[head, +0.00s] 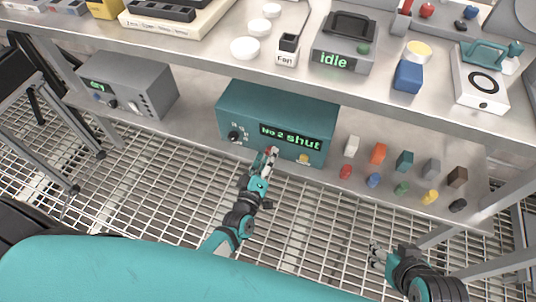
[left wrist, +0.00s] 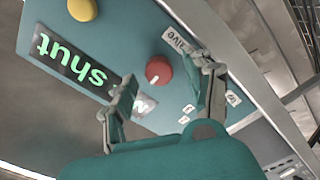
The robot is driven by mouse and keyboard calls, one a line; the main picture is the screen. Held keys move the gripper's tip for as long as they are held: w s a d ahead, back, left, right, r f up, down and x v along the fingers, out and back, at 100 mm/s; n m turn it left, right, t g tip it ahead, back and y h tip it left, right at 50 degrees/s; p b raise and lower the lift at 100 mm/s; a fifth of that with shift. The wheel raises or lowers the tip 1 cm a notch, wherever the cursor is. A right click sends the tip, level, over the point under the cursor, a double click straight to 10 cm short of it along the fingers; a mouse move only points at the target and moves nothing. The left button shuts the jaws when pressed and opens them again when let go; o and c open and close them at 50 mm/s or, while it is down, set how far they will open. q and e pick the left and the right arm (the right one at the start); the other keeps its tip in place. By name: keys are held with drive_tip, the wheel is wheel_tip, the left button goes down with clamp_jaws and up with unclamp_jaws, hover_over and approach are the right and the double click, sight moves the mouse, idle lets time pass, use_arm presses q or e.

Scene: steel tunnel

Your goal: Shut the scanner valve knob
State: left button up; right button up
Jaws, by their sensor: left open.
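The teal scanner box (head: 233,101) stands on the lower shelf; its green display (head: 291,137) reads "No 2 shut". In the left wrist view the display (left wrist: 75,67) is upside down. My right gripper (head: 376,254) is open and empty, away from the scanner.
A black dial (head: 235,136) and yellow button (head: 304,158) are on the scanner's front. A grey box (head: 130,84) stands left of it, several coloured blocks right. The upper shelf (head: 215,55) holds an "Idle" device (head: 344,58). The grated floor in front is clear.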

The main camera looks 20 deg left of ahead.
use_arm(q)
drive_tip(key=s, duration=1.1)
drive_tip(key=shift+a, duration=0.2)
